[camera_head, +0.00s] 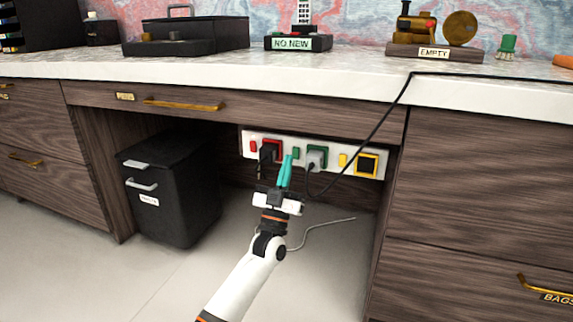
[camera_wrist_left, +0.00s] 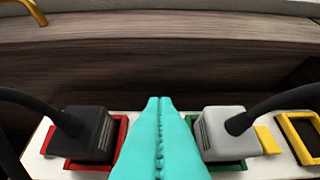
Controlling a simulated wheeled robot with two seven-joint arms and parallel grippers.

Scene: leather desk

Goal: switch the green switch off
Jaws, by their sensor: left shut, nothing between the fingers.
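A white socket panel (camera_head: 281,141) is under the desk with red, green and yellow sections. The small green switch (camera_head: 296,152) is left of the green socket (camera_head: 325,150), which holds a grey plug (camera_head: 316,159). The grey plug also shows in the left wrist view (camera_wrist_left: 221,132). My left gripper (camera_head: 288,158) has teal fingers, shut and empty, with the tips close to the green switch. I cannot tell whether they touch it. In the left wrist view the fingers (camera_wrist_left: 160,102) hide the green switch. My right gripper is out of view.
A black plug (camera_head: 267,152) sits in the red socket beside the red switch (camera_head: 253,146). The yellow switch (camera_head: 342,160) and empty yellow socket (camera_head: 367,165) are at right. A black cable (camera_head: 385,118) runs up to the desk top. A black bin (camera_head: 172,190) stands at left.

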